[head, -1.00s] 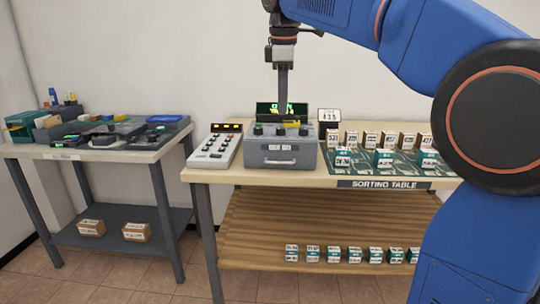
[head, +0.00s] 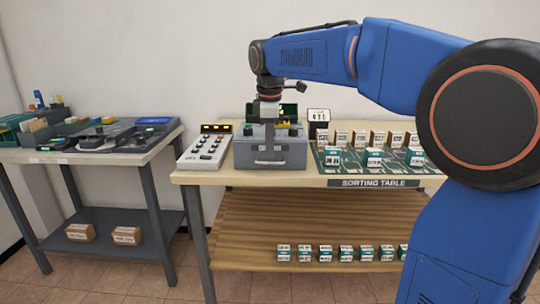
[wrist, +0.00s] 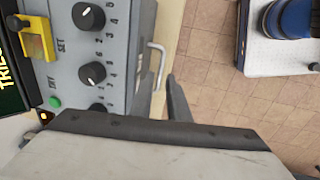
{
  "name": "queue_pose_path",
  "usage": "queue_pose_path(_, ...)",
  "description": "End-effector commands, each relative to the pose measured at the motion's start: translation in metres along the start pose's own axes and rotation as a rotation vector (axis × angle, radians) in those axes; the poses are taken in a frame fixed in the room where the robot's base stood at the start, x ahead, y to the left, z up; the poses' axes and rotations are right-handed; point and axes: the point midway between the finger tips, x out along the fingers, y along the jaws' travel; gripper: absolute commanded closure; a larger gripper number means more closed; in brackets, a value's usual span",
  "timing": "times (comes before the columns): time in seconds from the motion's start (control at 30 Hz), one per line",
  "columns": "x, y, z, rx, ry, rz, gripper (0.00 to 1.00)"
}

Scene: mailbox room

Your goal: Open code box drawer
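The grey code box (head: 247,152) stands on the sorting table, with a silver drawer handle (head: 270,162) on its front face. The drawer looks flush with the front. From above in the wrist view, the box (wrist: 70,65) shows several black dials, a green button and a yellow part; its handle (wrist: 160,62) juts out at the right. My gripper (head: 268,138) points down at the front of the box. In the wrist view its dark fingers (wrist: 178,100) show as one narrow post beside the handle, apparently shut, with nothing seen between them. I cannot tell if they touch the handle.
A button panel (head: 205,148) stands left of the box. A small sign (head: 319,115) and a green mat (head: 330,168) with several small boxes are to the right. A cluttered side table (head: 85,150) stands at the left. The floor in front is clear.

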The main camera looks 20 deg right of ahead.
Motion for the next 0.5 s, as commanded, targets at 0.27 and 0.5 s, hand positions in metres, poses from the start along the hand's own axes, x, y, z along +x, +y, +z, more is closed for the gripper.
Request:
queue_pose_path(0.27,0.029,0.000,0.000,0.000,0.000,0.000,0.85)
queue_pose_path(0.5,0.034,0.000,0.000,0.000,0.000,0.001,0.85)
